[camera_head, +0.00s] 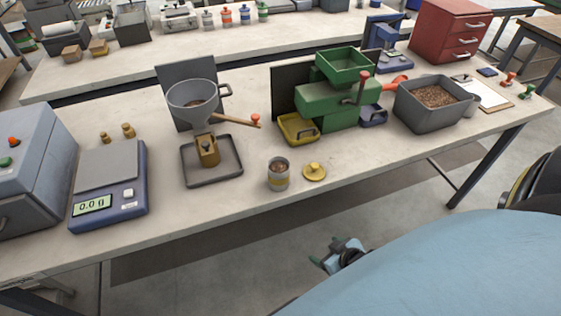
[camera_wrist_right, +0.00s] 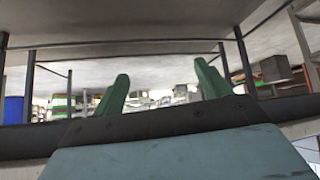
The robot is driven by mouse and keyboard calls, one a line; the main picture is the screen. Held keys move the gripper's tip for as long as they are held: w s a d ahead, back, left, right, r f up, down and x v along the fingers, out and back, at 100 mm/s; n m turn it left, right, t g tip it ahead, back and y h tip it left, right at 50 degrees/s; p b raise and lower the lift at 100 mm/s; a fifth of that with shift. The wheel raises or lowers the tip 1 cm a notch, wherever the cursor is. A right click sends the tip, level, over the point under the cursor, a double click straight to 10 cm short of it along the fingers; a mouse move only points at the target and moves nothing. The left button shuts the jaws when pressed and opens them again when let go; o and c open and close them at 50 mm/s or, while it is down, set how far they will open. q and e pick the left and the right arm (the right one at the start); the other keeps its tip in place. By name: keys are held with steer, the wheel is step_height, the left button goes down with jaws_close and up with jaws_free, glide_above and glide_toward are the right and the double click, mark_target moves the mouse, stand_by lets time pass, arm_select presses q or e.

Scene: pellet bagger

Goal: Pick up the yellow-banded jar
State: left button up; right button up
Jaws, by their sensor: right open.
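The yellow-banded jar (camera_head: 278,175) stands upright near the front edge of the near bench, with its top open and brown contents inside. A yellow knobbed lid (camera_head: 314,172) lies on the bench just right of it. My right gripper (camera_head: 327,252) is in front of the bench and apart from the jar, over the floor in the picture. Its green fingers are spread and empty; they also show in the right wrist view (camera_wrist_right: 163,80). The jar cannot be made out in that view. My left gripper is not in view.
Left of the jar, a funnel (camera_head: 194,95) stands over a dark tray (camera_head: 212,178). A scale (camera_head: 108,190) is further left. A green machine (camera_head: 325,105) with a yellow bin (camera_head: 298,128) stands behind the jar. A grey pellet bin (camera_head: 432,118) is right. Bench around the lid is clear.

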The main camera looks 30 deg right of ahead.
steer(key=w+r+t+p, duration=0.1)
steer(key=w+r, duration=0.2)
steer(key=r, duration=0.4)
steer(key=w+r+t+p, duration=0.1)
steer(key=w+r+t, duration=0.15)
steer(key=r, duration=0.55)
steer(key=n+t+y+p, duration=0.1)
steer(key=y+p, duration=0.1)
glide_toward(272, 163)
steer(key=shift+w+d+f, duration=0.15)
steer(key=shift+w+f, duration=0.35)
steer(key=shift+w, duration=0.1)
steer(key=shift+w+d+f, duration=0.15)
steer(key=shift+w+f, duration=0.3)
steer(key=shift+w, duration=0.1)
steer(key=shift+a+r+b+x, duration=0.1)
steer(key=shift+a+x, duration=0.05)
steer(key=shift+x, duration=0.95)
steer(key=shift+a+r+b+x, duration=0.1)
steer(key=shift+r+x, duration=0.05)
steer(key=shift+x, duration=0.9)
steer(key=shift+a+r+b+x, duration=0.1)
steer(key=shift+a+x, duration=0.05)
steer(key=shift+x, duration=0.95)
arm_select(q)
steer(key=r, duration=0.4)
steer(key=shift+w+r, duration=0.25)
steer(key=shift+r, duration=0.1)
arm_select(e)
steer(key=shift+c, duration=0.4)
